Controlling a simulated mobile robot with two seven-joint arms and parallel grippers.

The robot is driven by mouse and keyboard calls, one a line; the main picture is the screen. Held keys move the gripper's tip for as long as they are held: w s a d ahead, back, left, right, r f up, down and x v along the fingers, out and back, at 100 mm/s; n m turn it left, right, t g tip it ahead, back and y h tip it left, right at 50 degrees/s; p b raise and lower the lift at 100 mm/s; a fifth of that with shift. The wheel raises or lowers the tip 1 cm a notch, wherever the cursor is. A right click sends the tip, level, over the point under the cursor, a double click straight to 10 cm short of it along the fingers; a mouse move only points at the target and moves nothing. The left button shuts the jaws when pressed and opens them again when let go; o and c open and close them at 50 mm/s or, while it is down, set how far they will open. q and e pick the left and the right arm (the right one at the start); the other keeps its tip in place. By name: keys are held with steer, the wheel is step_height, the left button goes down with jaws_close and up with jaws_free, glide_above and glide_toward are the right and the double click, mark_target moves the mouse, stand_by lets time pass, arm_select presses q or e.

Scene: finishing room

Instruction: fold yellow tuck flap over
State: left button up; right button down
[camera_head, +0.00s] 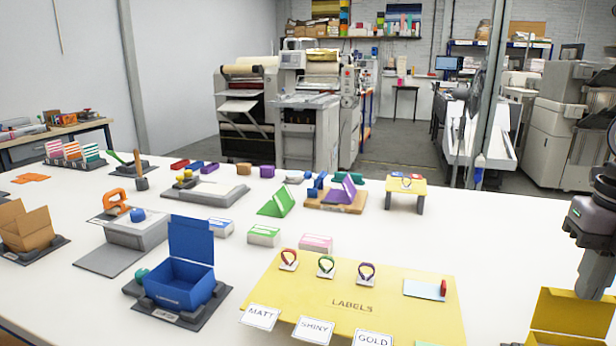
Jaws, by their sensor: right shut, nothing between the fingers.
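A yellow box (572,312) stands at the bottom right corner, cut off by the picture's edge. Its yellow panel stands raised, and the box's lower part is mostly out of view. I cannot clearly make out the tuck flap on it. My right gripper (592,284) comes down from the right edge, just behind the raised yellow panel's top. It is shut and empty; whether it touches the panel I cannot tell. My left gripper is not in view.
A yellow labels board (383,301) with loops and cards lies left of the box. An open blue box (183,289) stands on a dark base further left. A brown box (28,231) is at the far left. White table between the board and right arm is clear.

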steer(key=shift+r, duration=0.1)
step_height(320, 180, up, 10)
steer(key=p, duration=0.7)
stand_by(0.7)
